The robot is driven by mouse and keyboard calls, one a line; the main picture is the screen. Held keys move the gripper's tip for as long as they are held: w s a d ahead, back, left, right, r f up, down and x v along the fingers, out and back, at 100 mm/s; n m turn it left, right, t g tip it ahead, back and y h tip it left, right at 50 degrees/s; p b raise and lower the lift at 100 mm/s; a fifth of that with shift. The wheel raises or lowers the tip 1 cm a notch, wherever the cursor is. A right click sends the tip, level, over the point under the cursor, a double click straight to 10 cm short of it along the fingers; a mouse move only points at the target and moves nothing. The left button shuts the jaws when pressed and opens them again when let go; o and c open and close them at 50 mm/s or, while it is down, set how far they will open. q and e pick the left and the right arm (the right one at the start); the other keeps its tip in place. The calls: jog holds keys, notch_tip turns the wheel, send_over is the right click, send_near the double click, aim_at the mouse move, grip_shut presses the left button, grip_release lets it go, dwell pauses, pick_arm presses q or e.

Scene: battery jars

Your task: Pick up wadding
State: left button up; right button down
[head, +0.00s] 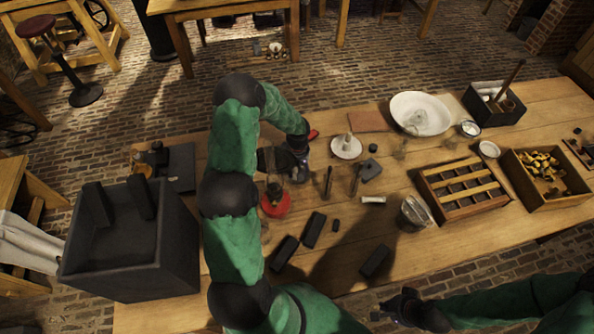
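I cannot clearly single out the wadding. A pale, partly see-through lump (416,119) lies in the white basin (437,103) at the back of the bench, and I cannot tell what it is. My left gripper (301,168) is above the middle of the bench, left of a white saucer (346,153) with a small pale piece on it. Its fingers are dark and too small to judge. My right gripper (388,305) is low in the picture, in front of the bench's near edge, with its fingers apart and nothing seen between them.
A glass jar (414,214), a slatted wooden rack (462,207) and a crate of brass parts (540,163) stand on the right. Dark blocks (313,230) lie near the front. A large dark stone trough (127,252) is at the left. My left arm hides part of the bench.

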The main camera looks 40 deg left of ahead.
pick_arm(q)
notch_tip(320, 180, up, 18)
jog(key=p, duration=0.2)
dwell(0.6)
